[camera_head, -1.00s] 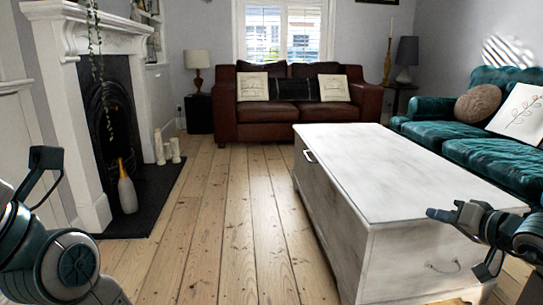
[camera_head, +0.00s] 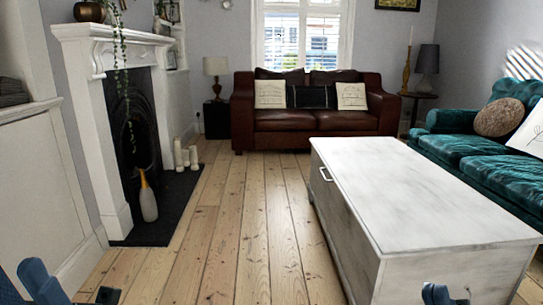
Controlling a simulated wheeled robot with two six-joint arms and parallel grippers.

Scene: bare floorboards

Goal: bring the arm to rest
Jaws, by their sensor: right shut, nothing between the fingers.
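My right gripper (camera_head: 437,293) shows at the bottom edge, in front of the near end of the whitewashed chest in the picture. Its blue-grey tip is visible, shut with nothing held, and the rest of the arm is cut off by the frame. Parts of my left arm (camera_head: 40,282) show at the bottom left corner, blue-grey and dark. I cannot tell whether the left gripper is open or shut.
The whitewashed chest (camera_head: 400,190) fills the right front. A fireplace (camera_head: 88,150) with a bottle (camera_head: 148,200) on its hearth stands left. A brown sofa (camera_head: 310,122) is at the back, a teal sofa (camera_head: 465,148) at right. Floorboards (camera_head: 240,220) between are clear.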

